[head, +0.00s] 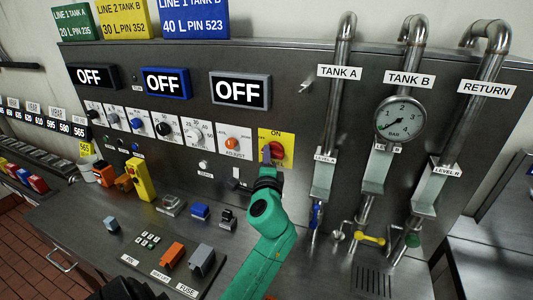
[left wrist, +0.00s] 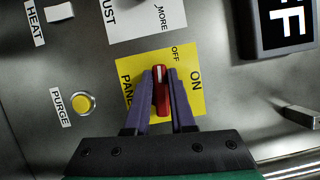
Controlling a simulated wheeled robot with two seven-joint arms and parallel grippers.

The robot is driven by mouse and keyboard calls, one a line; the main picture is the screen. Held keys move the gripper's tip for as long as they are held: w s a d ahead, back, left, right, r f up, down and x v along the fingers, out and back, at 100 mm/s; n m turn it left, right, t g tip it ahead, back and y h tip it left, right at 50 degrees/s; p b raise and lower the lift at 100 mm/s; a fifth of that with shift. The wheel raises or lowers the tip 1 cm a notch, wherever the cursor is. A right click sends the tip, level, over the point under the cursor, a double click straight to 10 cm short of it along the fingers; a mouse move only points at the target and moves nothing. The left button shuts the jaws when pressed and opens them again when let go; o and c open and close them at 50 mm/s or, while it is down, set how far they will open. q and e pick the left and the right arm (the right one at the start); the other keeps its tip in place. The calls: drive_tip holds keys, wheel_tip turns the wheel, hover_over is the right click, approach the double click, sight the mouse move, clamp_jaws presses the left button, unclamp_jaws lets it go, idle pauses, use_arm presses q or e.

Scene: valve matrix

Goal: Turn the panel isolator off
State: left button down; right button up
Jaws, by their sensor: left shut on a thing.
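The panel isolator has a red handle (head: 277,150) on a yellow plate (head: 289,147) in the steel panel. In the left wrist view the red handle (left wrist: 161,92) stands between the purple fingers of my left gripper (left wrist: 160,80), which is shut on it. The white mark at the handle's end points up in that view, towards the word OFF; the word ON lies to the right. In the head view my left gripper (head: 267,158) partly covers the plate. My right gripper is not in view.
Left of the isolator is an orange adjust knob (head: 232,143). A yellow purge button (left wrist: 83,103) is near the gripper in the wrist view. Pipes and a pressure gauge (head: 400,118) stand to the right. Several coloured blocks and switches cover the desk below, including a yellow one (head: 139,178).

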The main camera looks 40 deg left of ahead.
use_arm(q)
drive_tip(key=shift+n, duration=0.6)
drive_tip(key=shift+f+g, duration=0.1)
drive_tip(key=shift+g, duration=0.2)
drive_tip(key=c, duration=0.8)
unclamp_jaws()
drive_tip(key=shift+o, duration=0.2)
drive_tip(key=shift+s, duration=0.1)
drive_tip(key=b+v, duration=0.4)
drive_tip(key=v, duration=1)
drive_tip(key=shift+s+b, duration=0.3)
